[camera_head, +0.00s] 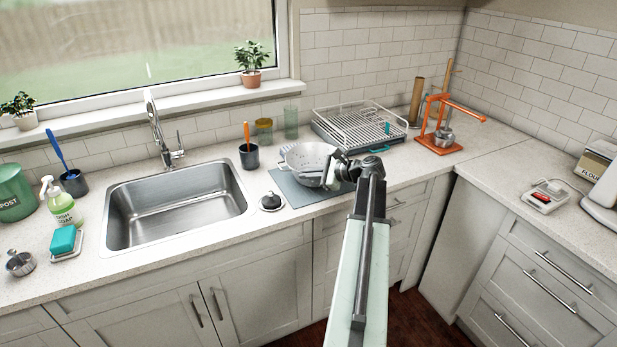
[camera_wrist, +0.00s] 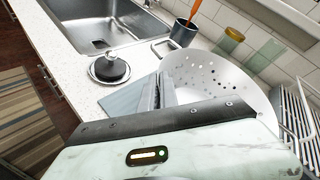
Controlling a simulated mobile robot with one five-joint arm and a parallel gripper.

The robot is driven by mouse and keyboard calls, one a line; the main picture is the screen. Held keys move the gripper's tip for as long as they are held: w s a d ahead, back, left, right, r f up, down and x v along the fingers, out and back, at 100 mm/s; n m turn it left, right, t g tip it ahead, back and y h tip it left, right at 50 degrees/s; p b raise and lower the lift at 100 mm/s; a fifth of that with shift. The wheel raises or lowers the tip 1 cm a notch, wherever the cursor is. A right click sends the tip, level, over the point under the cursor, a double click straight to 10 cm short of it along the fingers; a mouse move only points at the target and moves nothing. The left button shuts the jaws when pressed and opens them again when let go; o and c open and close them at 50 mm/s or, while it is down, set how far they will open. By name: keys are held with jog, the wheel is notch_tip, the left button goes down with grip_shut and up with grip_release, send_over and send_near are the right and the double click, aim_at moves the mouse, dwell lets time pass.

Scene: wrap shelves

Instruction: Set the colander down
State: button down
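The metal colander (camera_head: 305,158) is over the blue-grey mat (camera_head: 290,190) on the counter, right of the sink. It looks roughly upright; I cannot tell whether its base touches the mat. My gripper (camera_head: 333,174) is at the colander's right side and appears shut on its rim. In the wrist view the perforated colander wall (camera_wrist: 212,80) rises beside my fingers (camera_wrist: 158,92), and the mat (camera_wrist: 122,99) shows to their left. The exact contact is partly hidden by the gripper body.
A dark cup with an orange-handled utensil (camera_head: 249,156) and two glasses stand behind. A white dish rack (camera_head: 358,128) is at the back right, with an orange stand (camera_head: 440,138) beyond. The sink (camera_head: 175,205) is left.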

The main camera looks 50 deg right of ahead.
jog(key=shift+f, duration=0.25)
jog(key=c, duration=1.6)
grip_release()
jog(key=shift+r, duration=0.1)
jog(key=shift+r+p, duration=0.3)
jog(key=shift+r, duration=0.05)
jog(key=p+v, duration=0.4)
jog(key=v, duration=0.8)
jog(key=shift+f, duration=0.25)
